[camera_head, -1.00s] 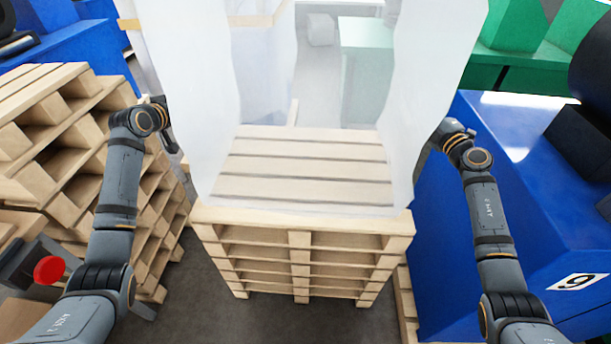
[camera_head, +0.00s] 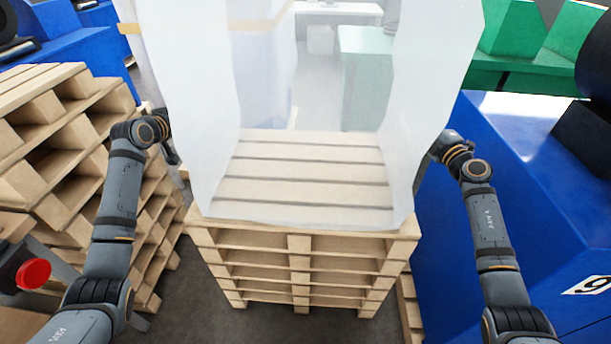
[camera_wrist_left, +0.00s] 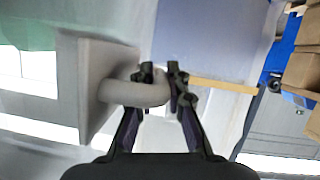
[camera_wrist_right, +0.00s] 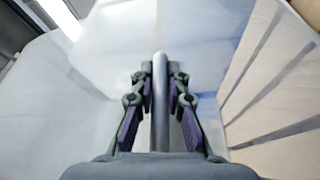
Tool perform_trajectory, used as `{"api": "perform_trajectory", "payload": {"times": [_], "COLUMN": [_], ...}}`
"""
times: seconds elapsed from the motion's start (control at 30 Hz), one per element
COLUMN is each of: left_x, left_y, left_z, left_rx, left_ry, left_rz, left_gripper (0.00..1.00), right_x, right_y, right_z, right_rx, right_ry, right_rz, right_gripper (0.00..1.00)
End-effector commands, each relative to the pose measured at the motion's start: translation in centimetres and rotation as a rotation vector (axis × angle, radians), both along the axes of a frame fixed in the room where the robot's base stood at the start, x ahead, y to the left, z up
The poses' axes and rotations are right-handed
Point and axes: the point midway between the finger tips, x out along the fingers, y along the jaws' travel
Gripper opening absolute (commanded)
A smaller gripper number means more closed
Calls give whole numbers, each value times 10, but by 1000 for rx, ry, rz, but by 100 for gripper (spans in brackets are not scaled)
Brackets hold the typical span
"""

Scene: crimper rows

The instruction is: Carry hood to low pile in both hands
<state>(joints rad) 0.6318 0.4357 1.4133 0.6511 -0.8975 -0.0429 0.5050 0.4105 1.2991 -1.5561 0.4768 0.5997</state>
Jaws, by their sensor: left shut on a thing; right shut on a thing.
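The hood (camera_head: 200,120) is a large, see-through whitish cover, upright in front of me in the head view. The low pile (camera_head: 298,242) is a stack of wooden pallets, its slatted top showing through the hood. The hood's lower edge lies close to the pile's top front edge; I cannot tell whether they touch. My left gripper (camera_wrist_left: 161,72) is shut on a grey handle (camera_wrist_left: 122,92) of the hood. My right gripper (camera_wrist_right: 160,75) is shut on a grey bar handle (camera_wrist_right: 160,115) of the hood. Both gripper tips are mostly hidden in the head view.
A taller pallet stack (camera_head: 50,150) stands close at the left, with a red button (camera_head: 33,274) in front of it. A blue machine (camera_head: 520,200) stands close at the right. Green equipment (camera_head: 510,70) is behind. Dark floor shows around the pile's foot.

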Motion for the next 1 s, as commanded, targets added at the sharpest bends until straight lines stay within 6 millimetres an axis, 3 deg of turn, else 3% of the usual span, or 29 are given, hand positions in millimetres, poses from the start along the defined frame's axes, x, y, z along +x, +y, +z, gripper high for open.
{"api": "perform_trajectory", "payload": {"times": [0.03, 0.07, 0.2, 0.57, 0.67, 1.0], "left_x": [0, 0, 0, -4, -16, -90], "left_y": [1, 1, 1, 2, 5, 15], "left_z": [-8, -5, -3, -2, 3, 33], "left_rx": [3, 3, 2, 3, 7, 11], "left_ry": [-3, 0, 0, 0, 0, 2], "left_rz": [3, 2, 1, 2, 3, 3], "left_gripper": [0, 17, 36, 37, 37, 37], "right_x": [0, 0, 0, 0, 0, 0], "right_y": [-1, -1, -1, 0, 0, 0], "right_z": [-7, -5, -3, -3, -3, -3], "right_rx": [-1, -2, -1, 0, 0, 0], "right_ry": [-3, -1, 0, 0, 0, 0], "right_rz": [-4, -3, -2, -1, 0, 0], "right_gripper": [0, 17, 36, 37, 37, 37]}}
